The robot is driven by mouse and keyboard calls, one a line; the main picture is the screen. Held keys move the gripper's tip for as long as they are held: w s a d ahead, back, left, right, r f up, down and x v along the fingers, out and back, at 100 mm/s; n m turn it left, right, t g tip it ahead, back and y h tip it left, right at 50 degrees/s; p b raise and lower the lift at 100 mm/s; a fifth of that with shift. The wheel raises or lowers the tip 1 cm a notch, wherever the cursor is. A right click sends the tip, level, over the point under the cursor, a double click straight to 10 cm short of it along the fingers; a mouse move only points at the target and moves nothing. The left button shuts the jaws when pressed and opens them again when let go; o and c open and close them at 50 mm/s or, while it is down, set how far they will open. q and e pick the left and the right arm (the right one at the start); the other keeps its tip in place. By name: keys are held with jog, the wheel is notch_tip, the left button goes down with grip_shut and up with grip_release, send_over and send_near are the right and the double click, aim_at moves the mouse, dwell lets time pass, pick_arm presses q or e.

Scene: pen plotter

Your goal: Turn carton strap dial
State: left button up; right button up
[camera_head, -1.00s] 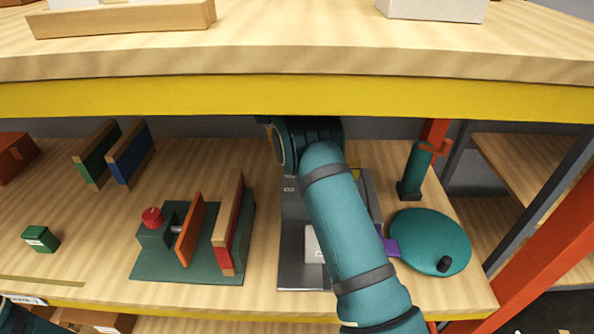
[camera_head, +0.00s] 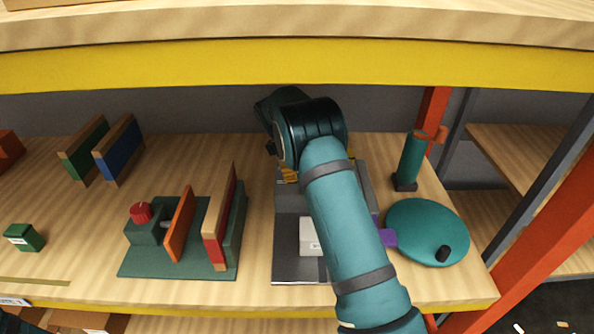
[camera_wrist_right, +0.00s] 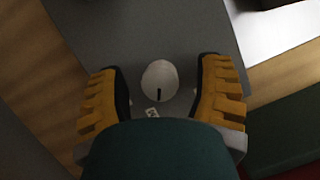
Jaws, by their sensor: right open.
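A grey machine bed (camera_head: 290,268) stands on the shelf, with a white block (camera_head: 308,235) on it and a purple piece (camera_head: 388,237) at its right side. My right arm covers much of it. My right gripper (camera_wrist_right: 161,74) is open in the right wrist view, its yellow fingers either side of a pale round dial (camera_wrist_right: 158,76) with a black line. In the head view only a bit of the yellow fingers shows behind my arm. My left gripper is not in view.
A teal disc (camera_head: 425,225) with a black knob lies right of the machine, below a teal post (camera_head: 411,160). A green fixture with a red knob (camera_head: 141,211) stands to the left. The upper shelf's yellow edge (camera_head: 200,68) runs above my arm.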

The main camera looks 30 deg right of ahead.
grip_shut()
dwell(0.3)
jog(key=shift+m+p, duration=0.6)
jog(key=shift+p, duration=0.3)
jog(key=shift+r+m+g+y+p, duration=0.1)
jog(key=shift+m+g+y+p, duration=0.35)
jog(key=shift+m+p, duration=0.8)
jog(key=m+y+p, duration=0.1)
jog(key=m+p, duration=0.1)
jog(key=m, duration=0.1)
jog(key=shift+y, duration=0.25)
jog(key=m, duration=0.1)
jog(key=m+y, duration=0.1)
jog(key=m, duration=0.1)
jog(key=m+p, duration=0.1)
jog(key=m, duration=0.1)
jog(key=shift+f+y, duration=0.25)
jog(key=shift+y, duration=0.15)
jog(key=shift+m, duration=0.25)
